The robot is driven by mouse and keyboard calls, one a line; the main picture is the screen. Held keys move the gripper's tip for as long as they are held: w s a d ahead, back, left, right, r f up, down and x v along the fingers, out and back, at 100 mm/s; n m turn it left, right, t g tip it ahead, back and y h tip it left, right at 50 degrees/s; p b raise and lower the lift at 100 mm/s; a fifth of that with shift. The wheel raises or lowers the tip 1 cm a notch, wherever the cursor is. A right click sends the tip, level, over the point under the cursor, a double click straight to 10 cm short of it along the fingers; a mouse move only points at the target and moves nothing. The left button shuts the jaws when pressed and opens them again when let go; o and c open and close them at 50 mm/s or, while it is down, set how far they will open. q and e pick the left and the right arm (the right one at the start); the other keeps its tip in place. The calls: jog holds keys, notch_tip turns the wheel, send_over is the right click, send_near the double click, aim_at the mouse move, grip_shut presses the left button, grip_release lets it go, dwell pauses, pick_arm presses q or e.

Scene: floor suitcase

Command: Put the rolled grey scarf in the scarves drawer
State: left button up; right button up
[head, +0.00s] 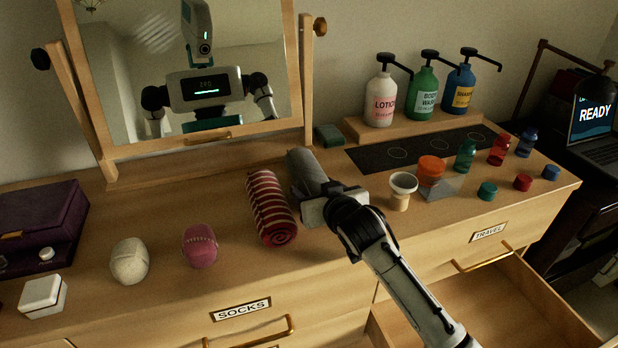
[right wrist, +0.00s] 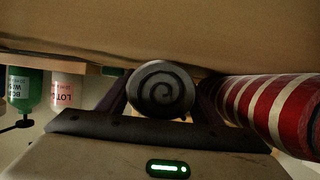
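The rolled grey scarf (head: 303,168) lies on the dresser top, right of a red-and-white striped roll (head: 270,207). My right gripper (head: 318,196) is at the scarf's near end. In the right wrist view the scarf's spiral end (right wrist: 162,90) sits between the two dark fingers, which flank it closely; I cannot tell whether they press on it. An open drawer (head: 530,300) shows at the lower right, below the TRAVEL drawer front; its inside looks empty where visible and no label of its own is readable. My left gripper is out of view.
Pump bottles (head: 422,95) stand behind on a riser. The mirror (head: 190,70) rises at the back. Rolled socks (head: 200,245) lie to the left.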

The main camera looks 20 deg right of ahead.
jog(key=c, duration=0.6)
jog(key=shift+r, duration=0.15)
notch_tip(320, 180, up, 18)
jog(key=p, duration=0.1)
jog(key=s+d+r, duration=0.2)
jog(key=s, duration=1.4)
jog(key=shift+r, duration=0.2)
jog(key=shift+a, duration=0.1)
